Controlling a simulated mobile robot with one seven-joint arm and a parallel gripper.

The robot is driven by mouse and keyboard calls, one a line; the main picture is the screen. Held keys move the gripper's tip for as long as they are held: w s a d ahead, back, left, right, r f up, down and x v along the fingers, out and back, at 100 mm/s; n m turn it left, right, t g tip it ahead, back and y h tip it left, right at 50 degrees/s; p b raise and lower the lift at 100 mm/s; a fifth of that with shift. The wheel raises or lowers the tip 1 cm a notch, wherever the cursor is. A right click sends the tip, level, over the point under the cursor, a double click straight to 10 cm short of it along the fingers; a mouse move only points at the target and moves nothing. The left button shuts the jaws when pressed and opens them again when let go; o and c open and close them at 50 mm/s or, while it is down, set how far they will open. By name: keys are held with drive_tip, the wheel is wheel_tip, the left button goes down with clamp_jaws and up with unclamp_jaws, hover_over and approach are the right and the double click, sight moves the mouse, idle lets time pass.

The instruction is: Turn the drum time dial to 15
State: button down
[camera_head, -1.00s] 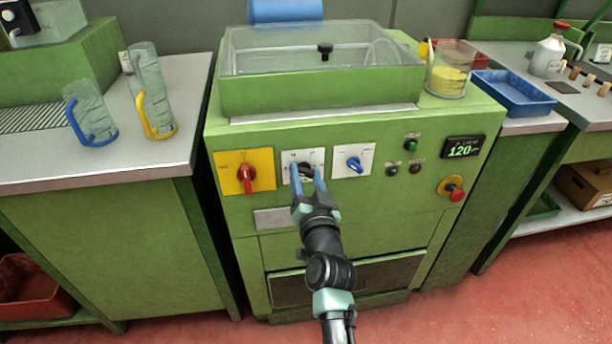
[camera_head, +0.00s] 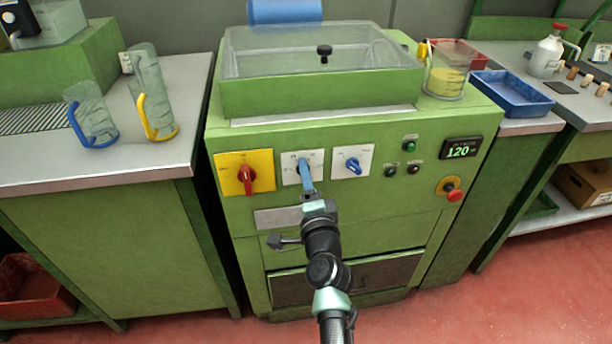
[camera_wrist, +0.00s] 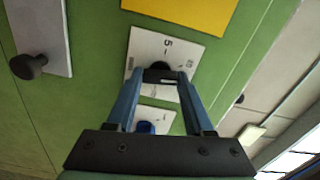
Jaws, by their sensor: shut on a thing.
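The drum time dial is a dark knob on a white plate with printed numerals (camera_head: 291,173), between the yellow plate and another white plate on the green machine front. In the wrist view the dial knob (camera_wrist: 160,74) sits between the tips of my two blue fingers. My gripper (camera_head: 306,166) is shut on the knob, seen nearly edge-on in the head view. In the wrist view the dial plate (camera_wrist: 188,52) shows a 5 near its middle and another numeral towards the right. The fingers hide much of the knob, and I cannot read its pointer.
A red switch (camera_head: 246,175) on yellow stands left of the dial, and a blue selector (camera_head: 353,165) close on its right. Further right are small buttons, a display (camera_head: 461,148) reading 120 and a red stop button (camera_head: 454,194).

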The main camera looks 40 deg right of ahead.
drive_tip(key=shift+f+m+p, duration=0.1)
drive_tip(key=shift+m+p, duration=0.45)
drive_tip(key=shift+m, duration=3.25)
drive_tip(key=shift+c, duration=1.4)
unclamp_jaws()
drive_tip(key=p+v, duration=0.3)
drive_tip(key=v, duration=1)
